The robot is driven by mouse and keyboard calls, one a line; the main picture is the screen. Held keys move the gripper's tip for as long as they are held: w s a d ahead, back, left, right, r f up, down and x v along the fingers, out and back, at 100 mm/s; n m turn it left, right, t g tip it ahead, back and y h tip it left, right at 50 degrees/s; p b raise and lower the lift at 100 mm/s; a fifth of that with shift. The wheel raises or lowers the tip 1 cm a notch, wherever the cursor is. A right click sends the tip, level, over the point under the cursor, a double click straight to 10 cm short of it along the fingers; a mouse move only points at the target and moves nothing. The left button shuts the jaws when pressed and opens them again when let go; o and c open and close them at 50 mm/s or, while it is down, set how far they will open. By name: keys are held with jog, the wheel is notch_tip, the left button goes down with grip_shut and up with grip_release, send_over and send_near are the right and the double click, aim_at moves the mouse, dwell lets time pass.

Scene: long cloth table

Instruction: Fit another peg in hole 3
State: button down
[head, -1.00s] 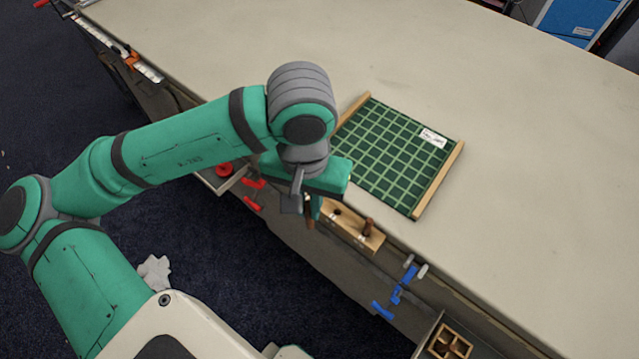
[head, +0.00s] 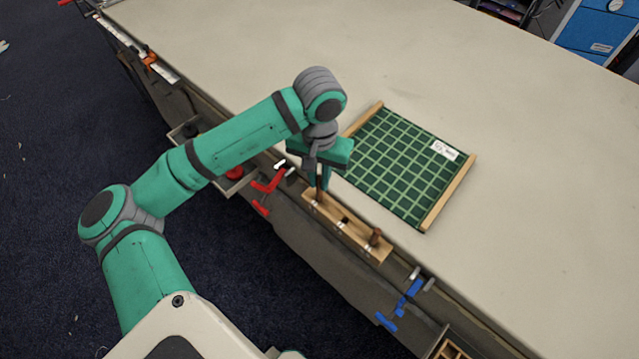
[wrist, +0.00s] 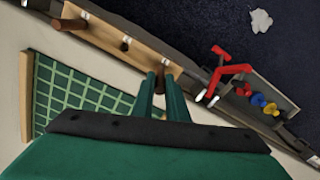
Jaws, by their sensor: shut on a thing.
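A long wooden block (head: 358,236) with holes is fixed along the table's front edge; its white labels are too small to read. A brown peg (head: 375,238) stands in its right end, and this peg shows at upper left in the wrist view (wrist: 70,23). The middle hole (wrist: 127,44) is empty. My gripper (head: 320,180) is over the block's left end, shut on another dark brown peg (head: 319,196). In the wrist view the held peg (wrist: 160,72) is between the fingertips (wrist: 162,88), at the block. I cannot tell how deep it sits.
A green gridded board (head: 400,165) with wooden side strips lies on the table behind the block. Red clamps (head: 268,184) and a blue clamp (head: 405,300) hang on the table edge either side of the block. The table (head: 520,150) beyond is clear.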

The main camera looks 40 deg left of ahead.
aim_at(319, 186)
jog(key=shift+w+a+f, duration=0.1)
jog(key=shift+w+f, duration=0.05)
jog(key=shift+f, duration=0.8)
jog(key=shift+w+a+f, duration=0.1)
jog(key=shift+w+f, duration=0.05)
jog(key=shift+f, duration=0.8)
jog(key=c, duration=1.7)
grip_release()
jog(key=shift+w, duration=0.1)
jog(key=shift+c, duration=0.2)
jog(key=shift+s, duration=0.2)
notch_tip(319, 186, up, 12)
jog(key=shift+r, duration=0.1)
